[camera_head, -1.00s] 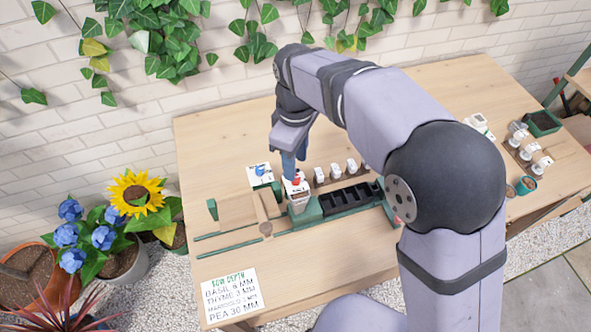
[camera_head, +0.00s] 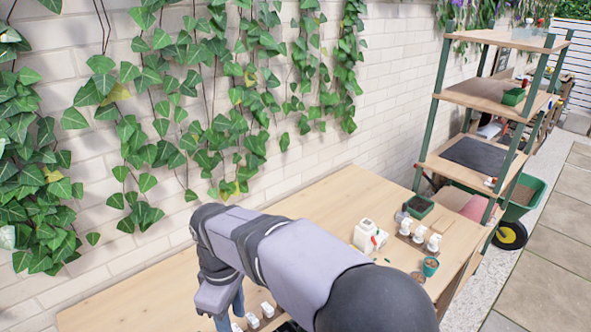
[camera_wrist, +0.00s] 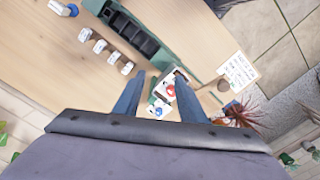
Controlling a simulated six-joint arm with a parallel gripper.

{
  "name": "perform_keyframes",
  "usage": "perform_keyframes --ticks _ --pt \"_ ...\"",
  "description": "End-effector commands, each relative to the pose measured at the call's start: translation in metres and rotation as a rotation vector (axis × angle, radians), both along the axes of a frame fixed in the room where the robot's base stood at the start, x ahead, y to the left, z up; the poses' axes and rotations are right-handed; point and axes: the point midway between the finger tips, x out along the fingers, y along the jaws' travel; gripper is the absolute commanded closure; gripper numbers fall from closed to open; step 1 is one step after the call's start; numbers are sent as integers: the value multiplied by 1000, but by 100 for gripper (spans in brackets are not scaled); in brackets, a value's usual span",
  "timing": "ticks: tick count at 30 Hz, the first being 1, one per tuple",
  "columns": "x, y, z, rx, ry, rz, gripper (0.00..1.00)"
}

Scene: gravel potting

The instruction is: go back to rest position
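My gripper (camera_wrist: 160,80) shows in the wrist view with its two blue fingers spread apart. In the gap beyond the fingertips is a white packet with a red mark (camera_wrist: 169,91); I see no finger closed on it. A white card with a blue mark (camera_wrist: 158,110) lies beside the packet. In the head view my arm reaches down at the bottom left, and my gripper (camera_head: 230,316) is partly cut off by the lower edge. The fingertips and what lies under them are out of that view.
The wooden table (camera_head: 330,205) has a clear stretch beside the ivy wall. A white device (camera_head: 371,236), small white-topped bottles (camera_head: 419,234), a teal pot (camera_head: 430,266) and a dark-filled tray (camera_head: 419,205) stand at its right. A shelf (camera_head: 480,95) rises behind. The wrist view shows a black compartment tray (camera_wrist: 130,35).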

Motion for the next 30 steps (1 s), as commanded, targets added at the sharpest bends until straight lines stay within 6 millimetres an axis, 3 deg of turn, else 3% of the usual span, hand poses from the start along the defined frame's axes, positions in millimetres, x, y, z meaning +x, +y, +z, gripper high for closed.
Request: perform_keyframes --ticks 3,7,12,15,21,30 --pt "12 -66 -8 -2 2 -236 63" --pt "7 -142 -22 -1 0 -531 63" --pt "-24 -226 -43 1 -1 -900 63" --pt "-47 -260 -54 1 -1 -1080 63" --pt "-84 -294 -71 0 0 -1306 63" --pt "-95 -302 -76 0 0 -1370 63"
